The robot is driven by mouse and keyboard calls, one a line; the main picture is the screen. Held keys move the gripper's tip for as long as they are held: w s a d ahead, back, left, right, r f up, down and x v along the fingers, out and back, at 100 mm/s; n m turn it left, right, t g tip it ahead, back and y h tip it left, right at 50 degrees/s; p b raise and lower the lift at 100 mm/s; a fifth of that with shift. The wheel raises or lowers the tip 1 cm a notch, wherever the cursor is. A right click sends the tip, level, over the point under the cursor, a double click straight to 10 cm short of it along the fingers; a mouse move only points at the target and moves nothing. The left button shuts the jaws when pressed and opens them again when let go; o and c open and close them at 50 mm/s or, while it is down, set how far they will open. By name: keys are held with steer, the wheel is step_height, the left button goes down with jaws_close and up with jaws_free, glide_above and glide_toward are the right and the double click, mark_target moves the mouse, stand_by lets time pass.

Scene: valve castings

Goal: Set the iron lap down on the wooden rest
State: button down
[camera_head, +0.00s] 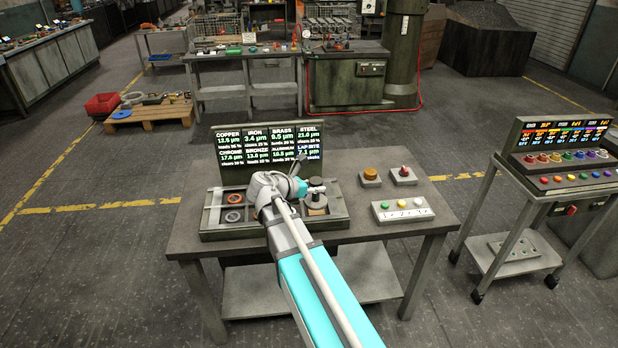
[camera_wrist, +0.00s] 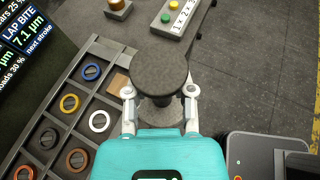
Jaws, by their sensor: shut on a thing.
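My gripper (camera_wrist: 159,92) is shut on the iron lap (camera_wrist: 158,70), a dark, round-topped piece with a narrower stem below. One finger is on each side of the stem. A lighter grey disc (camera_wrist: 172,113) shows beneath; I cannot tell whether it touches the lap. In the head view my gripper (camera_head: 314,188) and the lap (camera_head: 317,202) are over the right part of the bench tray. A brown wooden square (camera_wrist: 118,83), likely the wooden rest, lies in the tray just left of the lap, partly hidden by my finger.
The compartmented tray (camera_wrist: 52,105) holds several coloured rings. A display panel (camera_head: 267,150) stands behind it. A control cart (camera_head: 540,190) stands farther right.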

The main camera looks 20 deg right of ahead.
steer(key=shift+w+a, duration=0.1)
steer(key=shift+w, duration=0.35)
steer(key=shift+r, duration=0.1)
steer(key=shift+w+f+b, duration=0.4)
steer(key=shift+w, duration=0.05)
steer(key=w+d+f+m+g+b, duration=0.1)
steer(key=w+d+f+b, duration=0.5)
steer(key=w, duration=0.5)
step_height(320, 180, down, 2)
steer(key=shift+w+d+f+b, duration=0.15)
steer(key=shift+d+b, duration=0.25)
steer(key=shift+b, duration=0.7)
steer(key=shift+f, duration=0.15)
steer(key=shift+f+b, duration=3.05)
steer(key=shift+b, duration=0.2)
